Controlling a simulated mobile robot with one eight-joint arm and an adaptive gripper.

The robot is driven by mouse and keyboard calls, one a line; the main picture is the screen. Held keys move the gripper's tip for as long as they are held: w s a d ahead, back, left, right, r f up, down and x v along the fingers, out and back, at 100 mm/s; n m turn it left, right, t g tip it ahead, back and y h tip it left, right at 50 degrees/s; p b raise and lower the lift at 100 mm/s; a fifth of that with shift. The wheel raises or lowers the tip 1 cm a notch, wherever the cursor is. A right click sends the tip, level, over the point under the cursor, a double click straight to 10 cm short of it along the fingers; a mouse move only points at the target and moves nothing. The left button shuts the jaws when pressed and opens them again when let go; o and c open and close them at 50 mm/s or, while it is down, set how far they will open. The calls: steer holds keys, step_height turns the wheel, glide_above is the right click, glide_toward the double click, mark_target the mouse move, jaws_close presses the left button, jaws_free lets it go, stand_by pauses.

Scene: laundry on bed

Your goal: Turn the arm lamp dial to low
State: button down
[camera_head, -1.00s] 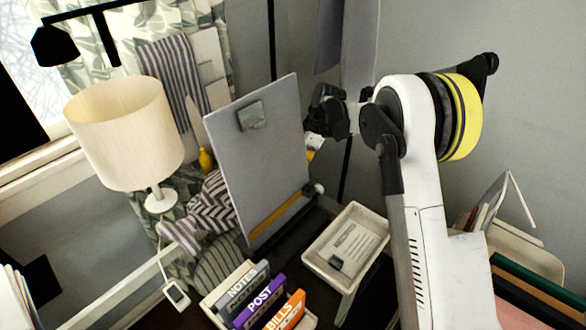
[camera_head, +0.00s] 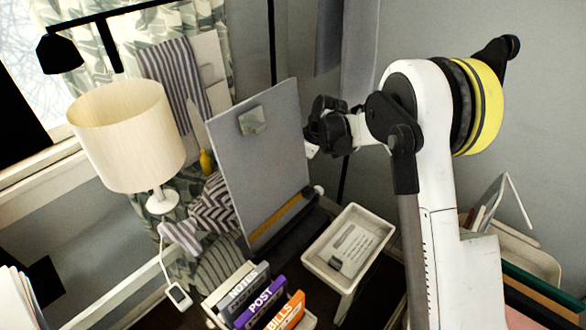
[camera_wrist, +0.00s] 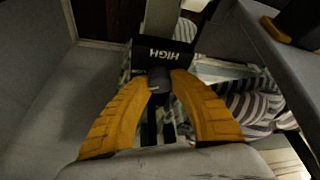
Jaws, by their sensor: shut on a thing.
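In the wrist view, the yellow fingers of my gripper (camera_wrist: 160,82) are closed around a small dark round dial (camera_wrist: 159,74). A black plate (camera_wrist: 165,54) just beyond it carries the word HIGH, upside down in this view. In the head view, a black lamp head (camera_head: 60,54) hangs from a black arm at the upper left. My gripper's fingertips and the dial are hidden there behind the grey board; only the black wrist parts show at its right edge.
The upright grey board (camera_head: 262,165) stands left of my wrist. A white tray (camera_head: 350,245) and an organizer with a POST folder (camera_head: 262,301) are below. A cream-shaded table lamp (camera_head: 128,137) stands left. Striped cloth (camera_wrist: 262,108) lies right of my fingers in the wrist view.

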steer(key=shift+m+t+h, duration=0.3)
steer(key=shift+m+t, duration=0.1)
steer(key=shift+m, duration=0.9)
steer(key=c, duration=1.1)
jaws_free()
steer(key=shift+c, duration=0.2)
steer(key=v, duration=0.7)
steer(key=shift+s+d+r, duration=0.1)
steer(key=shift+s+r, duration=0.05)
steer(key=shift+r, duration=0.05)
